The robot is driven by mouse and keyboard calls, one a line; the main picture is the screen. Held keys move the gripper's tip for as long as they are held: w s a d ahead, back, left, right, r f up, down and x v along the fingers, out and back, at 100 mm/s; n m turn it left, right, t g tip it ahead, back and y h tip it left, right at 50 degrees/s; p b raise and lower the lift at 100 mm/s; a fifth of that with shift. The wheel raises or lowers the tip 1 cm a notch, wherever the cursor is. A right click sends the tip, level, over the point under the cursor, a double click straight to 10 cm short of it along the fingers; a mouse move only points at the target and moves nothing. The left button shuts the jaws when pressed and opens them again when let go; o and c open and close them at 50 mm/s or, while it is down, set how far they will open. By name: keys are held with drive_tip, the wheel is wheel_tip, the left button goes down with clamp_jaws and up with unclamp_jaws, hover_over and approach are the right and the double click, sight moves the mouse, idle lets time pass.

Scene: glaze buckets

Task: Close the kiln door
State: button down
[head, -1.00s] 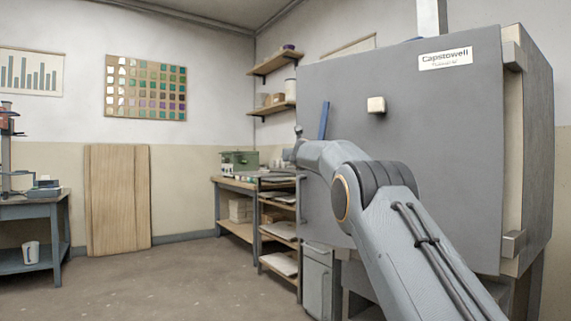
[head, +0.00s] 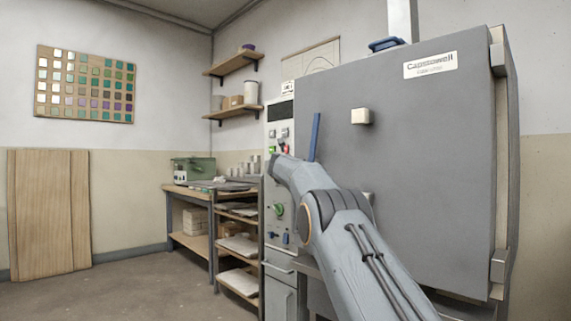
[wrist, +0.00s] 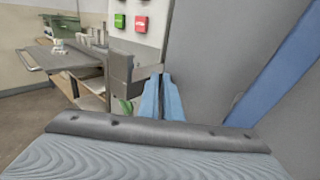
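The kiln door (head: 420,150) is a large grey panel with a "Capstowell" plate, a pale square knob (head: 361,116) and an upright blue handle (head: 315,137). It seems near the kiln front, but whether it is fully shut cannot be told. In the wrist view the handle (wrist: 285,68) runs diagonally at right, apart from my gripper (wrist: 160,80). The light-blue fingers are together, with nothing seen between them. They point along the grey door face, near its free edge. In the head view my arm hides the door's lower left, and the fingers are hidden.
A control panel (head: 280,130) with buttons and knobs stands left of the door. A dark grey bracket (wrist: 119,75) juts out left of my fingers. A workbench (head: 192,192) and rack shelves (head: 239,243) stand farther left. The floor (head: 130,290) at left is clear.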

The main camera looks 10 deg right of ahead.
drive_tip(key=shift+s+d+r, duration=0.1)
drive_tip(key=shift+d+r, duration=0.5)
drive_tip(key=shift+d, duration=0.35)
drive_tip(key=s+a+f+b, duration=0.1)
drive_tip(key=s+a+b, duration=0.3)
drive_tip(key=a, duration=1)
drive_tip(key=s, duration=0.2)
drive_tip(key=shift+s, duration=0.35)
